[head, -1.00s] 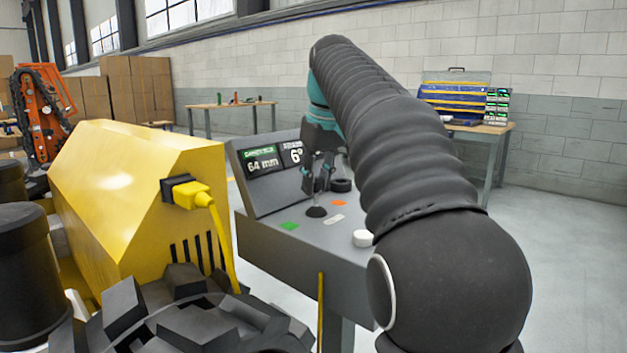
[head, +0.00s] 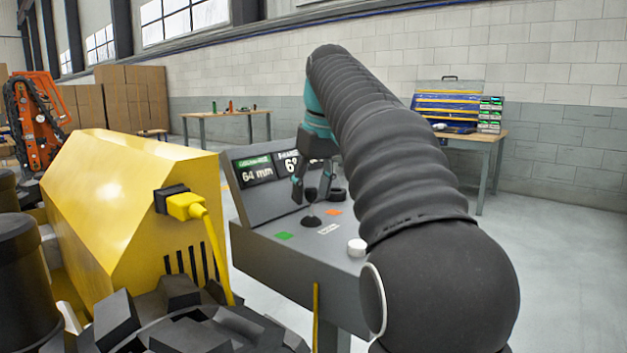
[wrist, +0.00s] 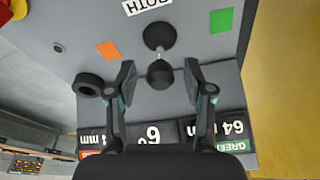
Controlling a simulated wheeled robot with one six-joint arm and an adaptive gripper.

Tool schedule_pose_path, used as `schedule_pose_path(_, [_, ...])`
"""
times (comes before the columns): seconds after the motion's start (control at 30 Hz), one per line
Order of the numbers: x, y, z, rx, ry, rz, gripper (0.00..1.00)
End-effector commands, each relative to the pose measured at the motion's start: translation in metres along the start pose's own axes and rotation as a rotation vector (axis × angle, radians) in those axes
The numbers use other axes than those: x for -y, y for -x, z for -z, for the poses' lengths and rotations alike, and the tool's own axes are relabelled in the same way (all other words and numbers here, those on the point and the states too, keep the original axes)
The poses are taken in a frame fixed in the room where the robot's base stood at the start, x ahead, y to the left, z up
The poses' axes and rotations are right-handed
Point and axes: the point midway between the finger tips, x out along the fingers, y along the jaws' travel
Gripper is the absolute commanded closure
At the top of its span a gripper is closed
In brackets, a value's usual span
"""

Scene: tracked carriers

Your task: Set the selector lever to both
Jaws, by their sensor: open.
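The selector lever is a thin stem with a black knob (wrist: 160,74) on a round black base (wrist: 158,36); its knob also shows in the head view (head: 311,194). The lever looks near upright in the head view; I cannot tell its exact lean. A white BOTH label (wrist: 146,5) lies beside the base, between a green patch (wrist: 221,20) and an orange patch (wrist: 108,50). My gripper (wrist: 159,84) is open, with one finger on each side of the knob and gaps visible on both sides. It also shows in the head view (head: 311,188).
Displays reading 64 mm (head: 256,175) and 6° stand behind the lever on the grey console (head: 290,265). A black ring-shaped part (wrist: 88,84) is close to one finger. A yellow housing (head: 130,210) stands to the left.

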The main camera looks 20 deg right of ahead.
Motion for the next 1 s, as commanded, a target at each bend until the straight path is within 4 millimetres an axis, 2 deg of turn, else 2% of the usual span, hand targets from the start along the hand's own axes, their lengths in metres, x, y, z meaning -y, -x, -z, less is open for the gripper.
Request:
schedule_pose_path(0.5, [-0.001,0.058,0.001,-0.003,-0.001,-0.001,0.48])
schedule_pose_path(0.73, [-0.001,0.071,0.0,-0.002,-0.001,-0.001,0.48])
schedule_pose_path(1.0, [-0.001,0.073,0.0,-0.001,-0.001,0.0,0.48])
